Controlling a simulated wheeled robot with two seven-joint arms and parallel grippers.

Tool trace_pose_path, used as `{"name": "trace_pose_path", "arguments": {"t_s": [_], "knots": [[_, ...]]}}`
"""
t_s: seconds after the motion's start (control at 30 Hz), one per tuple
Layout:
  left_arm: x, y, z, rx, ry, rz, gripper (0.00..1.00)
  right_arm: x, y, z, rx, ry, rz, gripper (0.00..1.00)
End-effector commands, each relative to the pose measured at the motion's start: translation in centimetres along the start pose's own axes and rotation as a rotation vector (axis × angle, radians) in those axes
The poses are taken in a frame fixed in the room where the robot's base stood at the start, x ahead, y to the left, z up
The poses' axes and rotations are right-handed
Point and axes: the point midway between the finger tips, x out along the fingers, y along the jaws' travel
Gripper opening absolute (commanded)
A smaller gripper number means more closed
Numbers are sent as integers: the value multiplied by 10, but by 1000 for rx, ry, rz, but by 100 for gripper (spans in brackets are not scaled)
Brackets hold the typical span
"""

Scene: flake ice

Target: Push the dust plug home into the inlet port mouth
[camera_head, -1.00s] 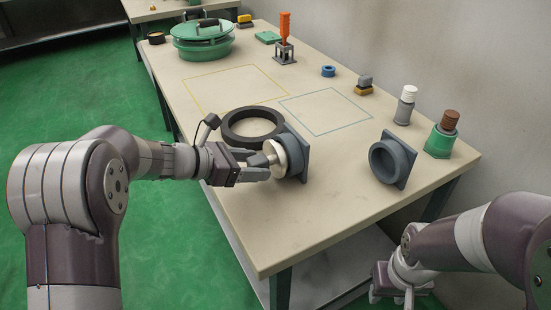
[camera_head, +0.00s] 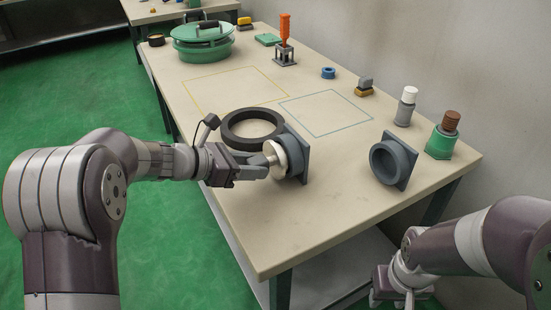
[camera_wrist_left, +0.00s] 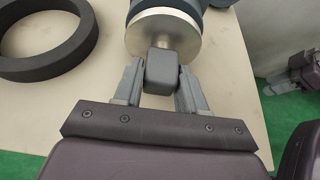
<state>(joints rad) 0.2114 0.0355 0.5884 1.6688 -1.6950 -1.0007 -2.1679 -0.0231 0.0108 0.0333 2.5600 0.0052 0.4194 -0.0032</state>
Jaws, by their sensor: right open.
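The dust plug (camera_head: 274,156) is a silvery disc with a short stem and a grey grip block. It sits at the mouth of the left blue-grey port (camera_head: 301,160), its disc rim standing out of the mouth. In the left wrist view the plug's disc (camera_wrist_left: 163,34) faces me, and its grip block (camera_wrist_left: 162,72) is between my finger pads. My left gripper (camera_head: 264,167) is shut on that block; it also shows in the left wrist view (camera_wrist_left: 162,85). How deep the plug sits is hidden. My right gripper (camera_head: 400,298) is open and empty, low beyond the table's front edge.
A second blue-grey port (camera_head: 393,161) stands to the right, its round mouth empty. A black ring (camera_head: 226,131) lies behind my left gripper. A green pot (camera_head: 202,52), bottles (camera_head: 405,107) and small parts line the back and right side. The table front is clear.

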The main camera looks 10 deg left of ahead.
Motion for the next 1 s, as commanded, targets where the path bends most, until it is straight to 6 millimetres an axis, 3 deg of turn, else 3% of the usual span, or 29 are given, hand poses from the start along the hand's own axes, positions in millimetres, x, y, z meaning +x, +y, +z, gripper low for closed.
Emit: {"name": "trace_pose_path", "arguments": {"t_s": [1.0], "knots": [[-14,1,-7,1,-1,2,0,5,0,0,0,0,0,43]]}}
